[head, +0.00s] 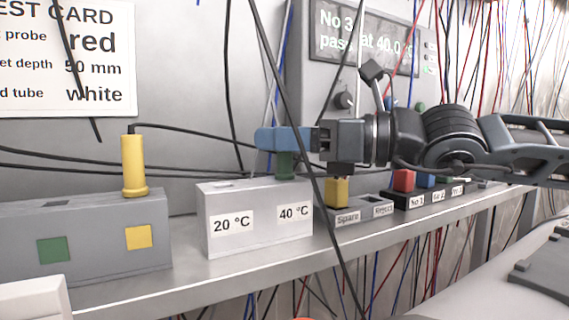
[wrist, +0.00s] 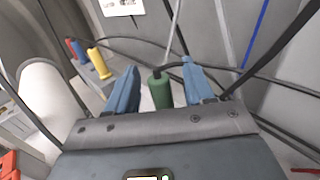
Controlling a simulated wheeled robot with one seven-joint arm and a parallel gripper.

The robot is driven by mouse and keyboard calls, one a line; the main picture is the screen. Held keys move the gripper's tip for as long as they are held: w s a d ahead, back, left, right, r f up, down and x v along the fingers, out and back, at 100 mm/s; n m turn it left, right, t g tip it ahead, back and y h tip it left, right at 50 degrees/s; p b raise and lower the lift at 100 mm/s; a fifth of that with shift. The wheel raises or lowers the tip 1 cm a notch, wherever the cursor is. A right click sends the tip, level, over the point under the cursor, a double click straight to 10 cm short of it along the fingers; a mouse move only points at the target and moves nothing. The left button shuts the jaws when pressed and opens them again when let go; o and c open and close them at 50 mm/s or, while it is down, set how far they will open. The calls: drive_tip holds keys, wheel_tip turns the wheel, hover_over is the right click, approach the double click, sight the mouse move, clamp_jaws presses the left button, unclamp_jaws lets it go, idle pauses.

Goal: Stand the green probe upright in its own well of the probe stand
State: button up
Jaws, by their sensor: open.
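The green probe (head: 285,166) stands upright in the 40 °C side of the grey block (head: 258,240). A cable runs from its top in the wrist view (wrist: 161,92). My gripper (head: 268,139) is open, with its blue fingers on either side of the green probe's upper part; I cannot tell whether either finger touches it. The probe stand (head: 95,268) is at the left, with a green square and a yellow square on its front. The yellow probe (head: 134,165) stands upright above the yellow square. The well (head: 58,203) above the green square looks empty.
Black cables hang across the view and run behind the probes. Right of the block are the Spare and Reject bins (head: 360,214) with a yellow piece, then numbered holders (head: 428,198) with coloured pieces. Blue and red probes (wrist: 75,49) stand beyond the yellow one in the wrist view.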

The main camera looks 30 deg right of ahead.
drive_tip(key=shift+x, duration=0.85)
clamp_jaws()
